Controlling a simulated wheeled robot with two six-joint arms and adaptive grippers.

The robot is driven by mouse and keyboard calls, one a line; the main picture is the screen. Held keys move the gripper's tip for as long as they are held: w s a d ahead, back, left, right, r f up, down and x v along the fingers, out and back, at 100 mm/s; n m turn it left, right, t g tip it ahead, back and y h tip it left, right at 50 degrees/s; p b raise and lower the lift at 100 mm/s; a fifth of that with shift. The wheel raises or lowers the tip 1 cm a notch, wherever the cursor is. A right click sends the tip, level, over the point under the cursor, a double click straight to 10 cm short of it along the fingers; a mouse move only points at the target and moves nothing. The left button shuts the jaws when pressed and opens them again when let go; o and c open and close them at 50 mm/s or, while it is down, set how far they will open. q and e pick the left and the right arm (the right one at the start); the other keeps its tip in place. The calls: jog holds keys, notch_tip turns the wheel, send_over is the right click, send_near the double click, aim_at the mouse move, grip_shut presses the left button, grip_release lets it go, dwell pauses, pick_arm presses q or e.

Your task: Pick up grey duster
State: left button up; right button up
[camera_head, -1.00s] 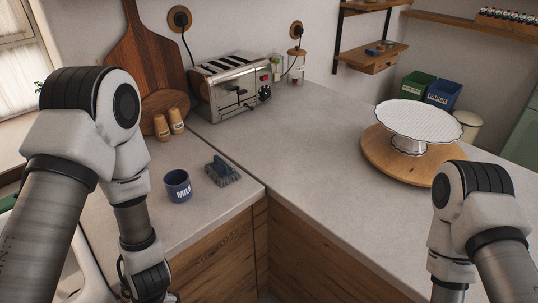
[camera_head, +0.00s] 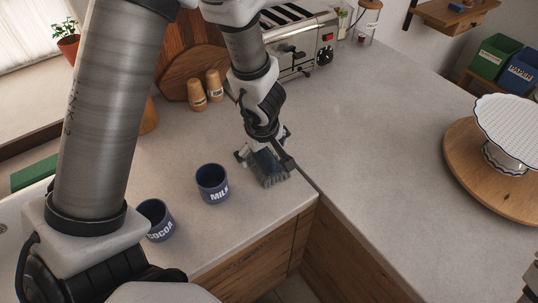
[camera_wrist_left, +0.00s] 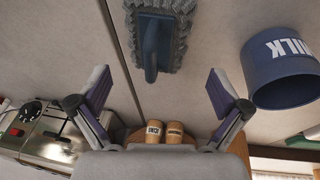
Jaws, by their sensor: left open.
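The grey duster (camera_head: 270,174) lies on the counter near its front corner, with a fluffy grey head and a dark blue handle. My left gripper (camera_head: 264,157) is over it, partly covering it from the head camera. In the left wrist view the duster (camera_wrist_left: 154,40) is at the top centre, and my open left gripper (camera_wrist_left: 157,92) has a finger to each side below it. The handle points between the fingers. Nothing is between the fingertips.
A blue MILK mug (camera_head: 212,184) stands just left of the duster, and a COCOA mug (camera_head: 156,219) stands farther left. Two wooden shakers (camera_head: 206,88) and a toaster (camera_head: 300,45) stand behind. A cake stand (camera_head: 508,125) is at the right. The middle counter is clear.

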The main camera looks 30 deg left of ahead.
aim_at(264, 160)
pick_arm(q)
jog(key=shift+s+f+b, duration=0.2)
jog(key=shift+f+b, duration=0.1)
jog(key=shift+f, duration=0.3)
jog(key=b+x, duration=0.1)
jog(key=x, duration=0.1)
jog(key=w+b+x, duration=0.1)
jog(key=b+x, duration=0.1)
jog(key=x, duration=0.1)
jog(key=shift+w, duration=0.15)
jog(key=shift+w+a, duration=0.1)
jog(key=shift+a, duration=0.05)
jog(key=shift+r, duration=0.25)
jog(key=shift+s+r, duration=0.1)
jog(key=shift+s, duration=0.2)
jog(key=shift+c, duration=1.3)
jog(key=c, duration=1)
jog(key=shift+c, duration=0.2)
notch_tip(264, 160, up, 10)
jog(key=p, duration=0.9)
jog(key=shift+r+p, duration=0.1)
jog(key=shift+p, duration=0.2)
jog(key=shift+w, duration=0.1)
